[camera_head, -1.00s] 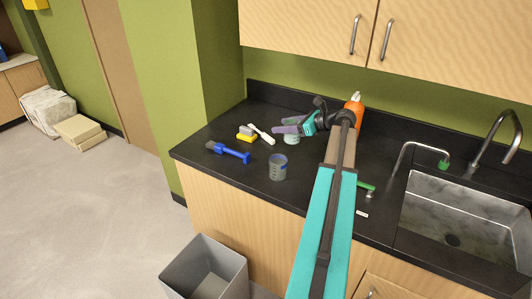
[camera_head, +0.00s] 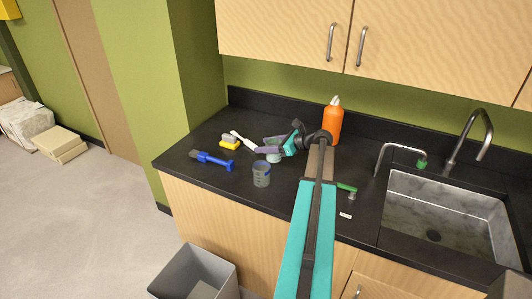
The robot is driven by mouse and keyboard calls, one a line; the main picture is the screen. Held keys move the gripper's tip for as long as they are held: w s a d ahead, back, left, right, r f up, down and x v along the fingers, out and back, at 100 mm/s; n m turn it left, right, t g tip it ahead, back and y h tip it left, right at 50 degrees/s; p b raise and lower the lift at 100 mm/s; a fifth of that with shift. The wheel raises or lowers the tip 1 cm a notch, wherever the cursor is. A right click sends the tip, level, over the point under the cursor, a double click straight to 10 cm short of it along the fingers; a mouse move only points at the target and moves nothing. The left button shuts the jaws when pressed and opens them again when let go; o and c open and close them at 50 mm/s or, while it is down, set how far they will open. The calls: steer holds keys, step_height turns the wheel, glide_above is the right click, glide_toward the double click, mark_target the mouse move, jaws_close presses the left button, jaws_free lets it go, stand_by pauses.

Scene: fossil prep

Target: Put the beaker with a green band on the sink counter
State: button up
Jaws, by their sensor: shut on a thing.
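The counter (camera_head: 300,178) is black and has the sink set into it at the right. A pale, clear beaker (camera_head: 274,157) with a greenish tint stands on it, left of the orange bottle. My gripper (camera_head: 268,149), with purple fingers, reaches in from the right at the beaker's mid-height and is shut on it. The fingers cover the beaker's middle, so its band cannot be made out. A second beaker (camera_head: 261,175), grey with a bluish band, stands just in front, apart from the gripper.
A blue brush (camera_head: 213,160), a yellow-and-grey brush (camera_head: 230,142) and a white-handled tool (camera_head: 242,141) lie to the left. An orange bottle (camera_head: 333,121) stands behind my arm. The sink (camera_head: 440,212) is at the right.

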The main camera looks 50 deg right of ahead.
steer(key=shift+f+p, duration=0.65)
steer(key=shift+f, duration=1.2)
steer(key=shift+f, duration=0.1)
steer(key=o, duration=1.2)
steer(key=shift+c, duration=0.2)
steer(key=b+v, duration=0.4)
steer(key=v, duration=0.8)
steer(key=shift+r, duration=0.25)
